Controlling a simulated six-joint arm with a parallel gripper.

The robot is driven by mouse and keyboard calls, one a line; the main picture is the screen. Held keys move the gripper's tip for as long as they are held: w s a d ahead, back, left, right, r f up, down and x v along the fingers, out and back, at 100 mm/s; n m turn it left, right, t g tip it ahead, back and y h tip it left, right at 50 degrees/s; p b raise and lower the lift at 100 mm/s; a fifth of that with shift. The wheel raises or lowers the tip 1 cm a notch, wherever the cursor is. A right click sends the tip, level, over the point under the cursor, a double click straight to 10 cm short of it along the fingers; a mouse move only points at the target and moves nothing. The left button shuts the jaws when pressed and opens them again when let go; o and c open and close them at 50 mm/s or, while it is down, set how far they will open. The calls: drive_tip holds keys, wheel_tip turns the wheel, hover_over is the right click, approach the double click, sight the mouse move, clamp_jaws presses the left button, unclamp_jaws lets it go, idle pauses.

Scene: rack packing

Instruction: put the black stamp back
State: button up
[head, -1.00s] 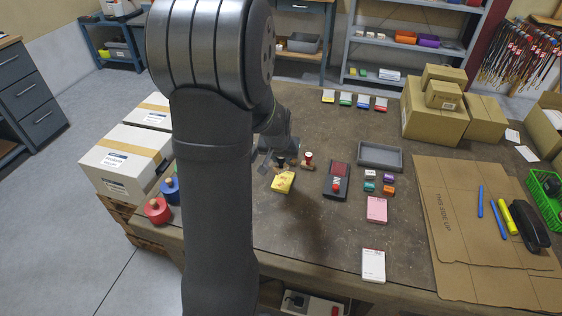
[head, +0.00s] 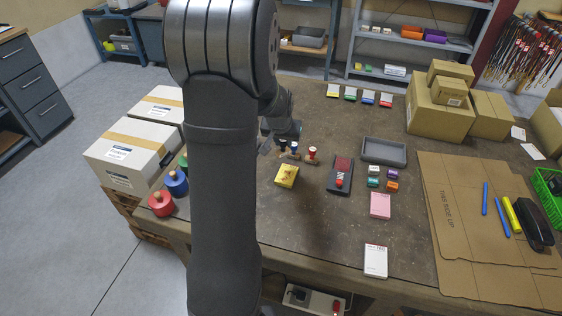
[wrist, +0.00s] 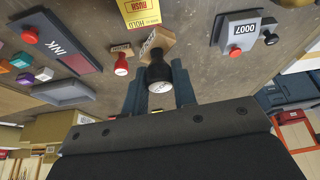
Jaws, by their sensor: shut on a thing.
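The black stamp, with a round black handle (wrist: 160,77) and a wooden base, is between the two fingers of my gripper (wrist: 158,92) in the wrist view. The gripper is shut on it. I cannot tell whether the black stamp's base touches anything.
A yellow block (head: 286,175) lies in front of the stamps. An ink pad (head: 340,172) and a grey tray (head: 383,151) are to the right. A grey numbering device (wrist: 238,33) is near my gripper. Bare table lies in front of the yellow block.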

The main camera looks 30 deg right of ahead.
drive_tip(key=w+d, duration=0.3)
drive_tip(key=w, duration=0.5)
drive_tip(key=shift+m, duration=0.4)
drive_tip(key=f, duration=0.8)
drive_tip(key=shift+w+a+f, duration=0.2)
drive_tip(key=shift+w+f, duration=0.15)
drive_tip(key=shift+f, duration=0.05)
drive_tip(key=shift+f, duration=0.15)
drive_tip(key=o, duration=0.8)
drive_tip(key=v, duration=1.2)
drive_tip(key=shift+w+a, duration=0.1)
drive_tip(key=shift+a, duration=0.05)
